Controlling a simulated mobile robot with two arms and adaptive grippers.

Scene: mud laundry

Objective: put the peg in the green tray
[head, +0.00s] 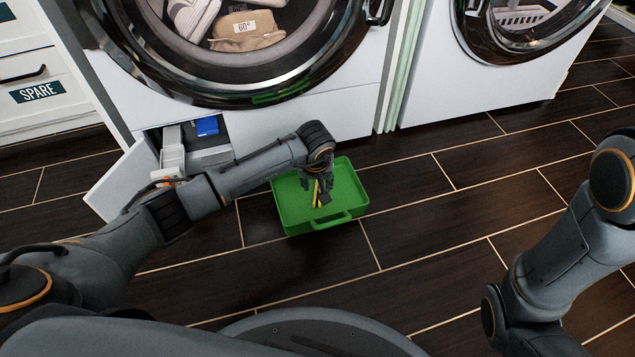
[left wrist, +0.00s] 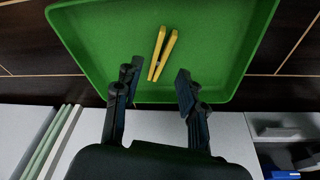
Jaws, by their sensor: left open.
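The green tray (head: 290,217) lies on the dark floor in front of the washing machine. It also fills the upper part of the left wrist view (left wrist: 90,45). The yellow peg (head: 317,193) shows over the tray's floor, inside its walls. In the left wrist view the peg (left wrist: 161,52) lies beyond the fingertips, with clear gaps to both fingers. My left gripper (head: 322,199) is over the tray, pointing down; its fingers (left wrist: 156,84) are apart and empty. I cannot tell for sure whether the peg touches the tray's floor. My right gripper is out of view.
A washing machine (head: 290,127) stands behind the tray, with an open flap (head: 122,183) and a blue object (head: 207,126) in the opening at its lower left. A second machine (head: 470,95) stands to the right. The floor (head: 430,230) right of the tray is clear.

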